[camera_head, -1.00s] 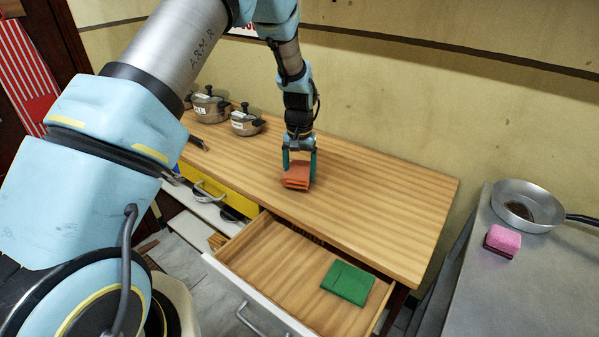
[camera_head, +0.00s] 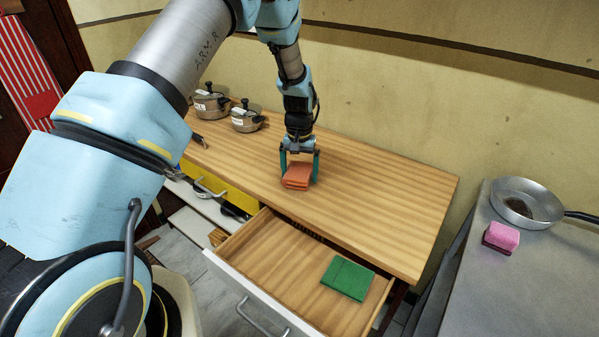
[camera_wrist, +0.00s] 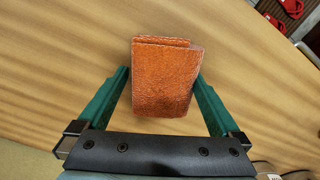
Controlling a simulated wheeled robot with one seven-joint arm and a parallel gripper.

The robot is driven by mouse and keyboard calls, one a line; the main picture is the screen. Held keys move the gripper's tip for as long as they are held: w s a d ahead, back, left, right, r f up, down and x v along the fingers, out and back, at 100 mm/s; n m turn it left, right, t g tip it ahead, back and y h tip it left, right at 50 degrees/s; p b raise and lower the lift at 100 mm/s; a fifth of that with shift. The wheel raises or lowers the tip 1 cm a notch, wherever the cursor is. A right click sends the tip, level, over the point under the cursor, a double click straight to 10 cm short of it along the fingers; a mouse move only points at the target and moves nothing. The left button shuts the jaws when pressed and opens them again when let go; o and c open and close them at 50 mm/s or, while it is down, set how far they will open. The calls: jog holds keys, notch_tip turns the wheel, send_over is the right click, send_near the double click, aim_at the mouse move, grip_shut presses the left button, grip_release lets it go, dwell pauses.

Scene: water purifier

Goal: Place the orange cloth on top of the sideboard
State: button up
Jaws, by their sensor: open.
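The folded orange cloth (camera_head: 297,175) lies on the wooden top of the sideboard (camera_head: 385,205), near its middle. It also shows in the wrist view (camera_wrist: 163,77), between the two green fingers. My gripper (camera_head: 300,172) is open and low over the sideboard top, with one finger on each side of the cloth. The underside of the cloth is hidden.
An open drawer (camera_head: 262,255) below the top holds a green folded cloth (camera_head: 347,278). Pots (camera_head: 246,118) stand at the sideboard's back left. A metal counter (camera_head: 545,270) at right bears a pan (camera_head: 525,203) and pink sponge (camera_head: 501,237). The sideboard's right half is clear.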

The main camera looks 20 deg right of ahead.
aim_at(299, 172)
notch_tip(299, 172, up, 12)
jog(key=b, duration=0.4)
jog(key=a+r+n, duration=0.2)
jog(key=a, duration=0.8)
jog(key=a+r+n, duration=0.1)
jog(key=a+r, duration=0.1)
jog(key=a, duration=0.8)
jog(key=s+a+n, duration=0.1)
jog(key=s+a, duration=0.4)
jog(key=a, duration=0.3)
jog(key=s+a+n+t, duration=0.1)
jog(key=s+a+n, duration=0.1)
jog(key=s+a, duration=0.3)
jog(key=a, duration=0.3)
jog(key=shift+s+a+t, duration=0.25)
jog(key=shift+s+t, duration=0.05)
jog(key=shift+s, duration=0.1)
jog(key=shift+r, duration=0.1)
jog(key=shift+c, duration=0.2)
